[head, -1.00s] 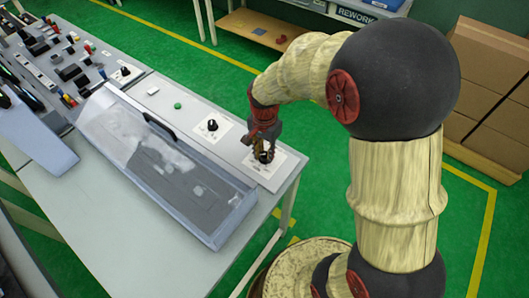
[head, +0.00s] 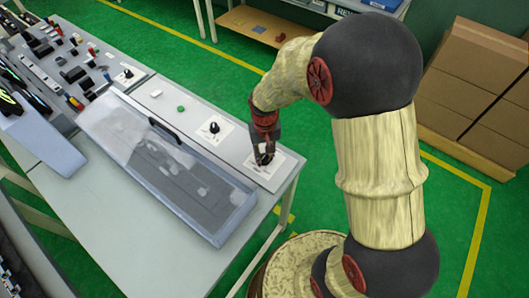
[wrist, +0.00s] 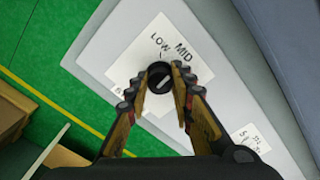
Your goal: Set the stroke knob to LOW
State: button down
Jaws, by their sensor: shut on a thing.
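The stroke knob (wrist: 159,77) is a round black knob with a white line on its face, on a white label plate (wrist: 137,58) reading LOW and MID. The white line runs slantwise; I cannot tell which end is the pointer. The LOW mark is above the knob and MID is up and to its right. My gripper (wrist: 160,84) is shut on the knob, one finger at each side. In the head view my gripper (head: 265,157) reaches down to the knob at the panel's near right end. The plate's lower lettering is partly hidden by the fingers.
A second black knob (head: 214,127) stands on its own plate beside a green button (head: 181,108). A clear-lidded case with a dark handle (head: 165,131) lies left of my gripper. Cardboard boxes (head: 470,90) stand at the right. Green floor is open behind the bench.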

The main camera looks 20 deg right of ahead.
aim_at(265, 156)
jog(key=n+p, duration=0.1)
jog(key=n, duration=0.3)
jog(key=shift+r+n+p, duration=0.1)
jog(key=shift+n+p, duration=0.2)
jog(key=shift+p, duration=0.05)
jog(key=shift+w+n+p, duration=0.1)
jog(key=shift+n+p, duration=0.45)
jog(key=shift+n, duration=1.25)
jog(key=c, duration=1.5)
grip_release()
jog(key=shift+c, duration=0.2)
notch_tip(265, 156, up, 12)
